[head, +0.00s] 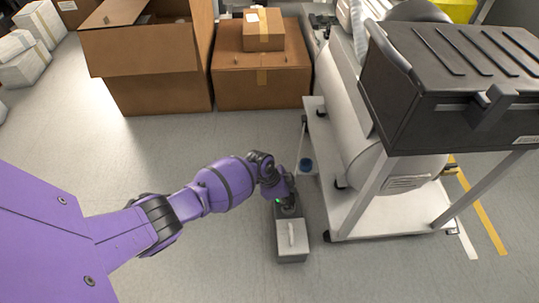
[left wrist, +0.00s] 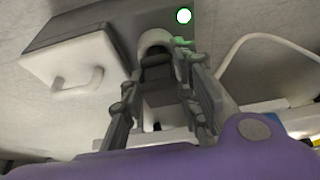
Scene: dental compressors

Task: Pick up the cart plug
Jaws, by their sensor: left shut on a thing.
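My left gripper (head: 281,187) reaches down beside the cart, over the dark end of a small grey box (head: 292,247). In the left wrist view its two dark fingers (left wrist: 160,66) are shut on a grey, rounded piece, which looks like the cart plug (left wrist: 155,42). The plug is at the dark part of the box, close to a green light (left wrist: 184,16); I cannot tell whether it is seated or free. In the head view the gripper hides the plug. My right gripper is not in view.
The white cart (head: 385,211) stands just right of the gripper, carrying a cylinder and a black case (head: 455,80). A white cable (left wrist: 232,55) curves beside the fingers. Cardboard boxes (head: 262,80) stand behind. Floor left of the grey box is clear.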

